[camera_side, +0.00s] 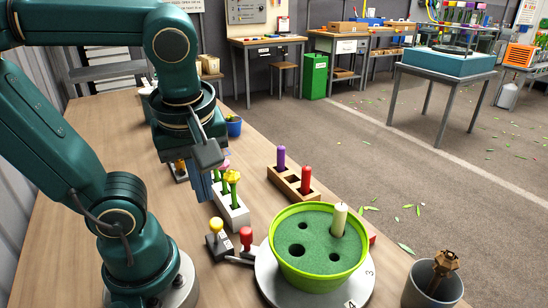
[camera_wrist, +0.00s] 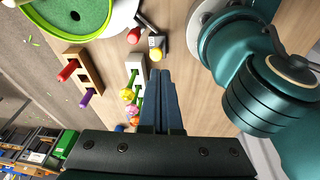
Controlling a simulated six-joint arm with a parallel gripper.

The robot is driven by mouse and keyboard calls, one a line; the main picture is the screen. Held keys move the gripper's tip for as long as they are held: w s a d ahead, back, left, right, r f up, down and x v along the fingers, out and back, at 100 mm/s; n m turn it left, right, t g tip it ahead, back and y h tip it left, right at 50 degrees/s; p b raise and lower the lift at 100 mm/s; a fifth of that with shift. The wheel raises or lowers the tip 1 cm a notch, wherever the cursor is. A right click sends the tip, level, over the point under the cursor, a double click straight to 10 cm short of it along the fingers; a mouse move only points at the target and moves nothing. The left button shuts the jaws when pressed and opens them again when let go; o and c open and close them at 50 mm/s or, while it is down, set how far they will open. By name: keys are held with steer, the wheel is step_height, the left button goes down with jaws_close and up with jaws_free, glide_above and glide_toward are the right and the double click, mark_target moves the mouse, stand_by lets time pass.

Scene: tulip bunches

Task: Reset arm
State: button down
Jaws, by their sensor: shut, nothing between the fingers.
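My gripper (camera_side: 203,188) is in the middle of the side view, pointing down over the wooden table (camera_side: 110,165). Its blue fingers are together and hold nothing; they also show in the wrist view (camera_wrist: 157,74). In the side view, the fingers are just left of a white block (camera_side: 233,217) with a yellow tulip (camera_side: 232,177) standing in it. The white block (camera_wrist: 136,65) and several tulip heads are just left of the fingers in the wrist view. Part of the block is hidden behind my gripper in the side view.
A green pot (camera_side: 275,255) with a cream candle (camera_side: 339,220) stands on a round plate at the front. A wooden rack (camera_side: 292,185) holds a purple and a red candle. Yellow and red knobs (camera_side: 216,225) are near the pot. A grey bin (camera_side: 415,292) is at front right.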

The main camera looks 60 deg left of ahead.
steer(key=w+d+m+t+h, duration=0.1)
steer(key=m, duration=0.4)
steer(key=w+d+m+t, duration=0.1)
steer(key=w+m+t, duration=0.1)
steer(key=m, duration=0.4)
steer(key=w+d+f+m+t+h, duration=0.1)
steer(key=m, duration=0.4)
steer(key=shift+w+d+m+t+h, duration=0.25)
steer(key=shift+d+m+t+h, duration=0.05)
steer(key=shift+d, duration=0.1)
